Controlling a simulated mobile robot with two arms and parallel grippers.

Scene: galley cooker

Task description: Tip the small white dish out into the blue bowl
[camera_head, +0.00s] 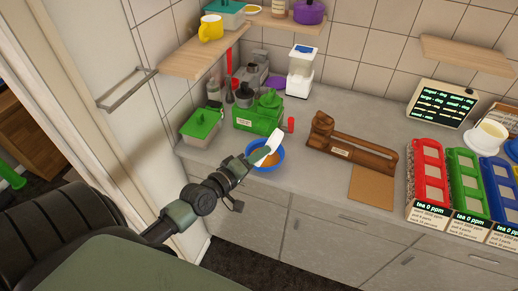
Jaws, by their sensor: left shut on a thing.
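The blue bowl (279,163) stands on the grey counter near its front edge. Something orange-brown (270,160) shows inside it. My left gripper (262,154) is shut on the small white dish (274,139). It holds the dish steeply tilted above the bowl's back rim. The inside of the dish is too small to make out. The gripper and forearm cover the left part of the bowl. My right gripper is not in view.
A green box (257,119) stands behind the bowl, with a green-lidded container (202,124) to the left. A brown wooden rack (348,147) and a brown board (372,187) lie to the right. Red, green and blue bins (430,172) stand farther right. Shelves hang above.

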